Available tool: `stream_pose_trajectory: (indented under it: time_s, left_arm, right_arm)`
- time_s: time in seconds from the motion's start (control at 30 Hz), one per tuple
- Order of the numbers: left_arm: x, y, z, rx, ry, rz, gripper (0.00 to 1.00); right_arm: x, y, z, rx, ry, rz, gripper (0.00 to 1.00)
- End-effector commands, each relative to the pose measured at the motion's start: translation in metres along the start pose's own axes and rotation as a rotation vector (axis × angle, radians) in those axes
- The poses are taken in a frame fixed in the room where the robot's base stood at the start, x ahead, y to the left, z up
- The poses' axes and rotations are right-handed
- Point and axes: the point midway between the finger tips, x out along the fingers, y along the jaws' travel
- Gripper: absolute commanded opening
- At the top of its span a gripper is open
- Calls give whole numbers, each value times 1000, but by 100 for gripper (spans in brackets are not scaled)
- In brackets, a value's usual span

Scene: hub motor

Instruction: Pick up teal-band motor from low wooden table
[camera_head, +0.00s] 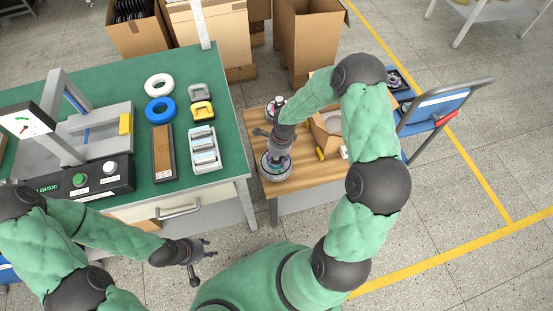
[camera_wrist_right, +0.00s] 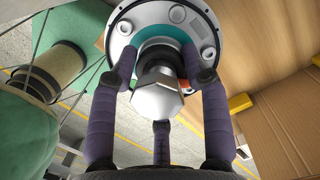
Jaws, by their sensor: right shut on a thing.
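The teal-band motor (camera_head: 274,166) is at the left front of the low wooden table (camera_head: 300,182) in the head view. In the right wrist view the motor (camera_wrist_right: 200,28) shows a grey-white round face, a teal ring and a central shaft with a hex nut. My right gripper (camera_wrist_right: 158,75) is shut on the motor's hub, its purple-grey fingers around the centre. In the head view my right gripper (camera_head: 276,152) covers part of the motor. I cannot tell whether the motor touches the tabletop. My left gripper (camera_head: 202,250) is empty over the floor, its fingers apart.
Another motor (camera_head: 275,106) stands at the table's back left. An open cardboard box (camera_head: 326,130) and a yellow item (camera_head: 320,153) are on the right of my right gripper. The green workbench (camera_head: 225,130) is on the left, a blue cart (camera_head: 435,108) on the right.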

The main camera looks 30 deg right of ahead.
Motion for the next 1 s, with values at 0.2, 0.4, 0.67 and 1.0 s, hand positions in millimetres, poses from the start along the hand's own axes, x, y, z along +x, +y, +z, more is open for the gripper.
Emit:
stream_pose_trajectory:
  time_s: [0.2, 0.4, 0.67, 1.0]
  left_arm:
    - [-12, 4, 0, 0, 0, 0, 40]
    - [-22, 8, 1, 0, 0, 0, 40]
    - [-26, 9, 1, 0, 0, 0, 40]
    - [-30, 11, 1, 0, 0, 0, 40]
  right_arm:
    - [-36, 24, -1, 0, 0, -5, 0]
    - [-66, 49, -2, 0, 0, -6, 0]
    - [-81, 89, -8, 1, 0, -4, 0]
    - [-96, 123, -12, 1, 0, -4, 0]
